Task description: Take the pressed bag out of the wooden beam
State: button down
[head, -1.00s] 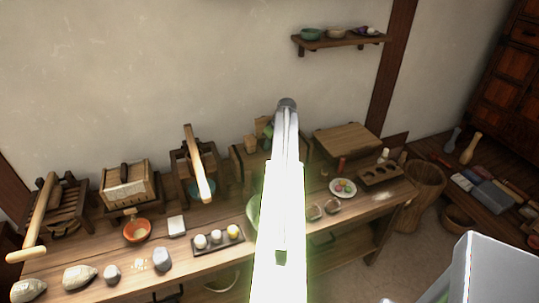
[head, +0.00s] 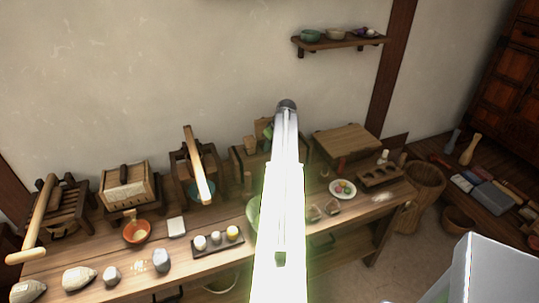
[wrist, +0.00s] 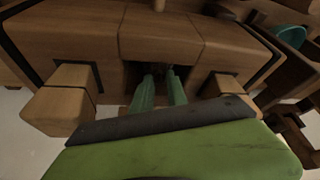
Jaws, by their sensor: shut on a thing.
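The wooden beam (wrist: 160,35) fills the top of the wrist view, a brown block with a dark slot in its front middle. My gripper (wrist: 166,74) reaches into this slot with two green fingers, close together at their tips. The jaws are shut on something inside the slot. The pressed bag cannot be made out clearly; shade and the fingers hide it. In the head view, the beam's wooden frame (head: 241,160) stands at the back of the bench, partly behind my bright, overexposed arm, which hides the grasp.
The long bench (head: 205,255) is crowded. An orange bowl (head: 136,231), a dark tray (head: 218,247) with round pieces and a white plate (head: 343,191) stand on it. A press with a long handle (head: 198,170) is left of the beam. A wooden box (head: 345,140) stands to its right.

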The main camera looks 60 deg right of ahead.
jog(key=shift+s+r+p, duration=0.15)
jog(key=shift+r+p, duration=0.4)
notch_tip(320, 180, up, 10)
jog(key=p, duration=1)
jog(key=s+d, duration=0.1)
jog(key=s, duration=1.8)
jog(key=shift+s+r, duration=0.2)
jog(key=shift+s, duration=0.2)
